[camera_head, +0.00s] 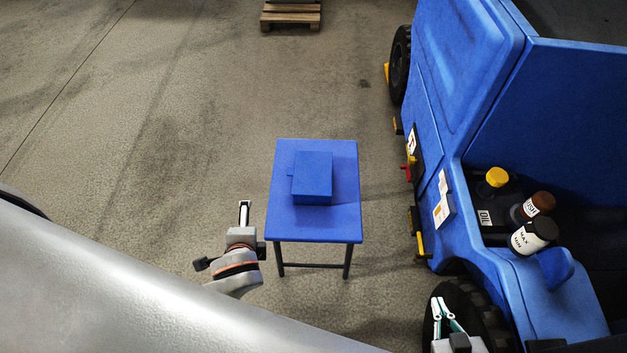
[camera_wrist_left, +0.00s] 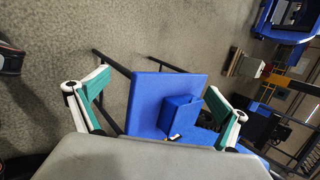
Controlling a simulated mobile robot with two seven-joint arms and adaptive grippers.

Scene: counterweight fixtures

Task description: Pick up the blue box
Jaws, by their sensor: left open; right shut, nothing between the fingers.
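A blue box (camera_head: 312,177) sits on a small blue table (camera_head: 290,224) in the middle of the head view. The box also shows in the left wrist view (camera_wrist_left: 179,117), between the fingers in the picture but apart from them. My left gripper (camera_head: 244,209) is just left of the table's near left corner, seen edge-on. In the left wrist view its fingers are wide apart and it is empty (camera_wrist_left: 158,105). My right gripper (camera_head: 440,306) is shut and empty at the lower right, beside the vehicle's wheel, away from the box.
A blue vehicle (camera_head: 470,90) stands along the right side. Its bay holds a yellow-capped container (camera_head: 496,177) and bottles with brown (camera_head: 540,202) and black caps (camera_head: 541,229). A wooden pallet (camera_head: 291,14) lies at the back. The floor left of the table is clear.

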